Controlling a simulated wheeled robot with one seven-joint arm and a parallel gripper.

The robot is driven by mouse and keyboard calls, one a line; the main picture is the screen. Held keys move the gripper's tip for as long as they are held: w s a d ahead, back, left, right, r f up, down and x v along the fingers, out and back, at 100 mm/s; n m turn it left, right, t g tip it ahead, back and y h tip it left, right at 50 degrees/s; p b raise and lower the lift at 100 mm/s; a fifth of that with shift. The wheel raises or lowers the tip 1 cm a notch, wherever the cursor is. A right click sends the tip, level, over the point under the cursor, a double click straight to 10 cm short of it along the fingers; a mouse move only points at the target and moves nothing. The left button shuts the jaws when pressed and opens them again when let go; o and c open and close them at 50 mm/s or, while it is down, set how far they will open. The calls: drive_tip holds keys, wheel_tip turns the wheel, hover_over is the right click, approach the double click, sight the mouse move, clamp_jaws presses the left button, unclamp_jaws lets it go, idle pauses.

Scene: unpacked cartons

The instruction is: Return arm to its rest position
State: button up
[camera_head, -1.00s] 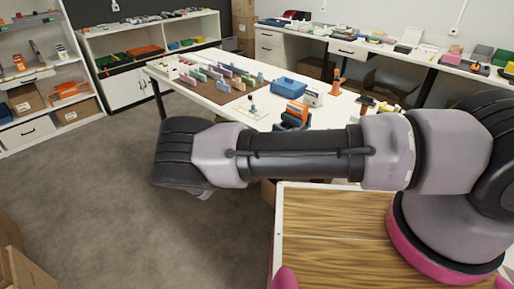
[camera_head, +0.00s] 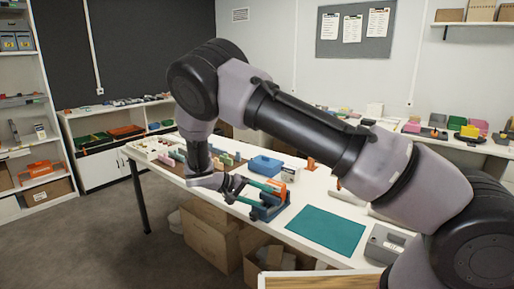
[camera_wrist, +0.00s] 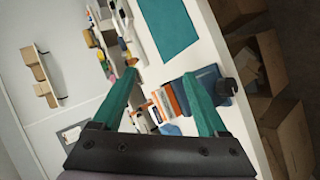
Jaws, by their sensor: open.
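My arm stretches across the head view, its elbow raised and its forearm hanging down at the left. My gripper (camera_head: 262,194) hangs over the front edge of the white table (camera_head: 288,239), in front of a blue holder with an orange part (camera_head: 268,211). Its two teal fingers are spread apart with nothing between them. In the wrist view the open fingers (camera_wrist: 160,79) point toward the tabletop. The blue holder (camera_wrist: 207,80) lies partly behind one finger there. I cannot tell how far the fingers are from it.
A teal mat (camera_head: 326,230) and a grey box (camera_head: 386,245) lie on the table's right part. A blue container (camera_head: 265,165) stands farther back. Cardboard boxes (camera_head: 208,236) stand under the table. Shelves line the left wall. The floor at the left is clear.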

drive_tip(key=s+d+r+m+g+y, duration=0.1)
drive_tip(key=s+d+r+y, duration=0.15)
drive_tip(key=d+r, duration=0.5)
drive_tip(key=s+d+r+m+g+y, duration=0.15)
drive_tip(key=d+r+y, duration=0.25)
drive_tip(key=r, duration=0.6)
drive_tip(key=s+d+r+m+g+y, duration=0.15)
drive_tip(key=d+r+y, duration=0.3)
drive_tip(key=r, duration=0.45)
drive_tip(key=s+d+r+t+y, duration=0.1)
drive_tip(key=s+d+r+t, duration=0.2)
drive_tip(key=s+r, duration=0.3)
drive_tip(key=s+d+r+m+t+y, duration=0.1)
drive_tip(key=s+d+r+t, duration=0.3)
drive_tip(key=s, duration=0.6)
drive_tip(key=shift+s+d+r, duration=0.35)
drive_tip(key=shift+d+r, duration=0.25)
drive_tip(key=shift+r, duration=0.25)
